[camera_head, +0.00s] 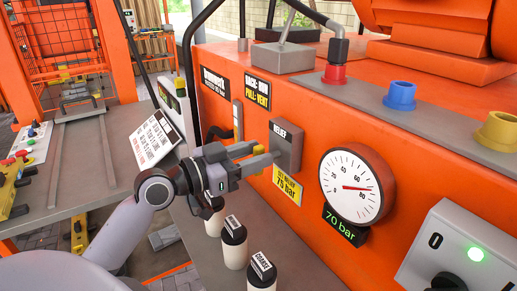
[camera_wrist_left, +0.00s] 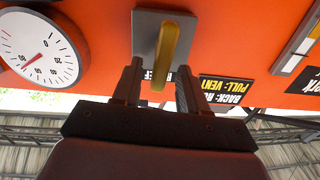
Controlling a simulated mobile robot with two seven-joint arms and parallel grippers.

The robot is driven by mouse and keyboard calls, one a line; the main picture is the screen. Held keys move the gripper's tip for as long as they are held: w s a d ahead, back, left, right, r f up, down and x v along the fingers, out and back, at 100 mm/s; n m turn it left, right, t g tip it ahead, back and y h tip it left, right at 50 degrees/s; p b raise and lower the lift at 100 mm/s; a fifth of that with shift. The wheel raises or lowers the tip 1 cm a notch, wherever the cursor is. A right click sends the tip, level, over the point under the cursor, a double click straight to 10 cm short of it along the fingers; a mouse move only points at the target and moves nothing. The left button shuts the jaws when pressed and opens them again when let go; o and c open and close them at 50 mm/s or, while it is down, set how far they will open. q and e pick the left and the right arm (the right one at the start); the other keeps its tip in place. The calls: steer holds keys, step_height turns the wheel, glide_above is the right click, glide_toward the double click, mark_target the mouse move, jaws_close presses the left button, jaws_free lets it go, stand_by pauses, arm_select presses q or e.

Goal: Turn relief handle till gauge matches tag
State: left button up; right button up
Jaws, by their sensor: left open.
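The grey relief box (camera_head: 287,143), labelled RELIEF, is on the orange machine's front. Its yellow handle (camera_wrist_left: 164,48) shows against the grey plate (camera_wrist_left: 147,22) in the left wrist view, slightly tilted. My left gripper (camera_head: 265,154) is at the box; in the wrist view its open fingers (camera_wrist_left: 160,72) stand on either side of the handle's end, with gaps showing. The round gauge (camera_head: 350,188) has its red needle near 70, and the display (camera_head: 345,226) under it reads 70 bar. The yellow tag (camera_head: 287,192) reads 75 bar. My right gripper is out of view.
A grey control box (camera_head: 465,255) with a green light is at lower right. Several white labelled canisters (camera_head: 234,243) stand below my left arm. A white sign (camera_head: 154,139) is left of the gripper. Red (camera_head: 335,73), blue (camera_head: 400,95) and yellow caps line the ledge above.

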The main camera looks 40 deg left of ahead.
arm_select(q)
steer(key=shift+w+d, duration=0.3)
steer(key=shift+w, duration=0.35)
steer(key=shift+c, duration=0.3)
jaws_close()
